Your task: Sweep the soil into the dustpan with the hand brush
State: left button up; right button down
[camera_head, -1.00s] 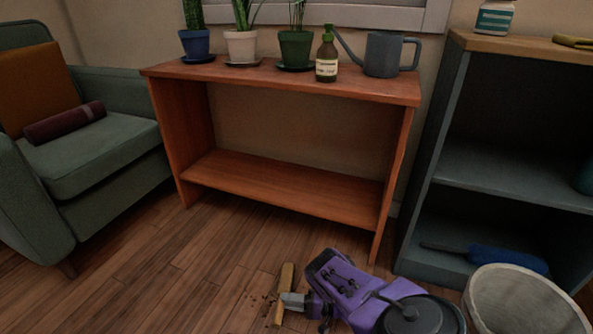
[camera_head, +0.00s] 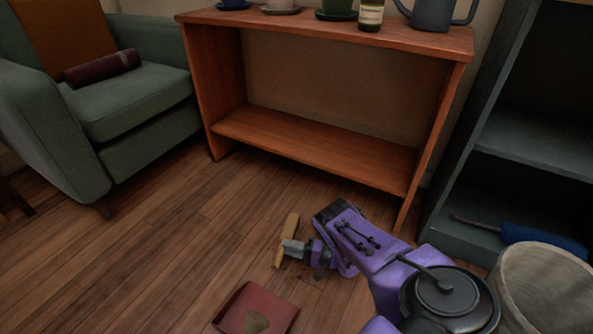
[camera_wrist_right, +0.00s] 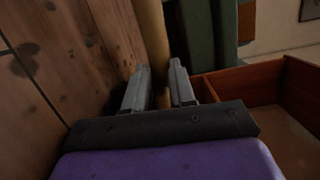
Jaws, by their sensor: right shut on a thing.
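The hand brush (camera_head: 291,226) shows as a long tan bar low over the floor. My right gripper (camera_head: 288,247) is shut on it; in the right wrist view the fingers (camera_wrist_right: 160,95) close around the tan bar (camera_wrist_right: 152,30). The red dustpan (camera_head: 232,310) lies on the floor at the bottom edge, nearer than the brush and to its left, partly cut off. A small brownish patch (camera_head: 257,322), possibly soil, shows inside it. I cannot make out loose soil on the floor around the brush. My left gripper is not in view.
An orange-brown wooden shelf table (camera_head: 320,150) stands behind the brush. A green armchair (camera_head: 130,100) is at left. A pale bin (camera_head: 545,290) stands at right by a dark shelf (camera_head: 530,165) holding a blue duster (camera_head: 545,239). The wooden floor (camera_head: 150,250) at left is clear.

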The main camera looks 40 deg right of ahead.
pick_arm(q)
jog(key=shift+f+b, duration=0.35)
pick_arm(e)
jog(key=shift+w+a+f, duration=0.15)
jog(key=shift+w+a, duration=0.25)
jog(key=shift+w, duration=0.2)
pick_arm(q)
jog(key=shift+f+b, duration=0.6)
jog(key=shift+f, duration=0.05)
pick_arm(e)
jog(key=shift+w+a, duration=0.2)
jog(key=shift+w, duration=0.45)
jog(key=shift+w+a, duration=0.2)
jog(key=shift+w, duration=0.45)
pick_arm(q)
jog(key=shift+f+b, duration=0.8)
jog(key=shift+b, duration=0.05)
pick_arm(e)
jog(key=shift+d+x, duration=0.25)
jog(key=shift+x, duration=1.15)
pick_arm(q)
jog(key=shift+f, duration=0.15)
pick_arm(e)
jog(key=shift+w+a, duration=0.15)
jog(key=shift+w, duration=0.4)
jog(key=shift+r, duration=0.25)
